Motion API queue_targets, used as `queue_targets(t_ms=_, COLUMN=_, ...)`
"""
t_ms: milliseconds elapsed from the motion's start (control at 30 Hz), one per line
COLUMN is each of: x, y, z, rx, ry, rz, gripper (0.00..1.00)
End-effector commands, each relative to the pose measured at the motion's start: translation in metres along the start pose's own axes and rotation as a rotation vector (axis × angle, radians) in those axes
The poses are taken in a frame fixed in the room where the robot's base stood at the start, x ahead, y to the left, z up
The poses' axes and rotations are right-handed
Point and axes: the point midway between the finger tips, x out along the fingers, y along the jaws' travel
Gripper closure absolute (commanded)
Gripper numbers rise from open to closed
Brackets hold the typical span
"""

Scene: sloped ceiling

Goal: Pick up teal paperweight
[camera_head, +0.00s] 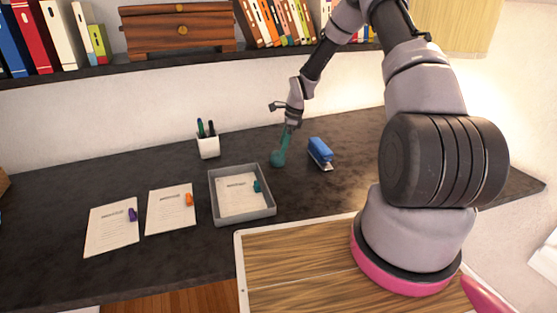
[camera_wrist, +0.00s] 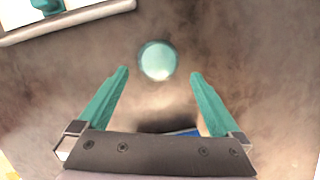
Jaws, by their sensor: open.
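The teal paperweight (camera_wrist: 158,60) shows as a round, glassy disc on the dark desk in the wrist view. In the head view the paperweight (camera_head: 277,160) sits right of the grey tray, mostly merged with my teal fingers. My gripper (camera_wrist: 160,73) is open and empty, its fingers pointing down on either side of the paperweight's near edge in the picture. In the head view my gripper (camera_head: 284,147) is just above it; I cannot tell whether they touch.
A grey tray (camera_head: 243,217) holds paper and a small teal item (camera_head: 257,186). A blue stapler (camera_head: 320,153) lies to the right. A white pen cup (camera_head: 208,147) stands behind. Papers with purple (camera_head: 132,215) and orange (camera_head: 189,199) items lie left. A shelf (camera_head: 130,65) hangs above.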

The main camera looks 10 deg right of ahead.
Motion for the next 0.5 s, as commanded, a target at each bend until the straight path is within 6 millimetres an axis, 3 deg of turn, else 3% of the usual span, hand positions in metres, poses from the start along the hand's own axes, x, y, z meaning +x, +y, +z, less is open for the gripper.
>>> queue_targets(t_ms=500, x=0.057, y=0.002, z=0.001, rx=-0.001, ry=0.0, rz=0.0, gripper=0.0)
